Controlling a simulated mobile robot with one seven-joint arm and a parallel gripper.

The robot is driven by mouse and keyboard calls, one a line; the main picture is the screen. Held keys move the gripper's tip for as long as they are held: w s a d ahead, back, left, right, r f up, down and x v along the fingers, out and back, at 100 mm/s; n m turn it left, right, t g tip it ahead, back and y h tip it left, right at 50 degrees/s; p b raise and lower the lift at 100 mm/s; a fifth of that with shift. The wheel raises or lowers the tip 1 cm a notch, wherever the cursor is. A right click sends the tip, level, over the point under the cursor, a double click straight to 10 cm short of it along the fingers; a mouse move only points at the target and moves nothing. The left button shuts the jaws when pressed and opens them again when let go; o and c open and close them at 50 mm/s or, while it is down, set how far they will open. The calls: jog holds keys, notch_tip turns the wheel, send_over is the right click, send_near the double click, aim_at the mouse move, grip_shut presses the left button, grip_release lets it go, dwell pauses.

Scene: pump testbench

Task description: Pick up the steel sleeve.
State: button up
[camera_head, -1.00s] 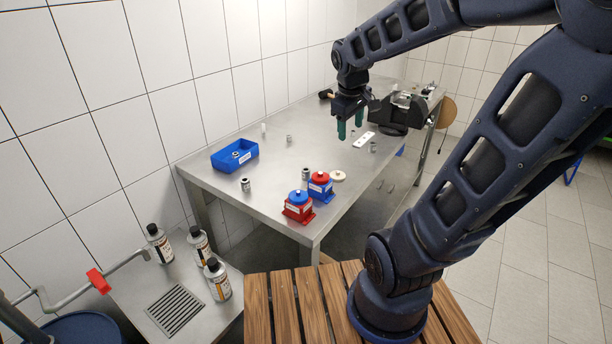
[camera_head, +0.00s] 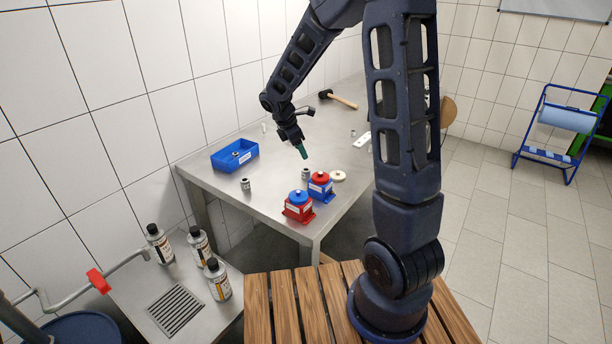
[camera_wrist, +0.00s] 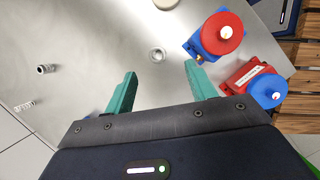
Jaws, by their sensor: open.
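A short hollow steel cylinder (camera_head: 305,174), which looks like the steel sleeve, stands on the steel table just behind the blue pump with the red cap. In the wrist view the steel sleeve (camera_wrist: 158,54) shows as a bright ring with a dark bore, slightly beyond the gap between the fingertips. My gripper (camera_head: 302,151) is above the table, with its green fingers pointing down. In the wrist view my gripper (camera_wrist: 160,72) is open and empty, apart from the sleeve. Another small steel part (camera_head: 245,184) stands near the table's left edge; I cannot tell its exact type.
The blue pump with red cap (camera_head: 321,186) is close to the sleeve; the red pump with blue cap (camera_head: 298,208) is at the table corner. A beige disc (camera_head: 338,176) lies to the right. A blue bin (camera_head: 222,162) and a mallet (camera_head: 343,100) are farther away.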

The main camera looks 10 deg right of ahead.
aim_at(305, 170)
jog(key=shift+n, duration=0.6)
jog(key=shift+w+a+f+x, duration=0.1)
jog(key=shift+a+x, duration=0.2)
jog(key=shift+x, duration=1.7)
jog(key=shift+w+a+f+x, duration=0.1)
jog(key=shift+a+x, duration=0.2)
jog(key=shift+x, duration=1.75)
jog(key=shift+w+a+f+x, duration=0.15)
jog(key=shift+a+x, duration=0.15)
jog(key=shift+x, duration=1.7)
jog(key=shift+s, duration=0.1)
jog(key=shift+c, duration=0.5)
jog(key=c, duration=1.1)
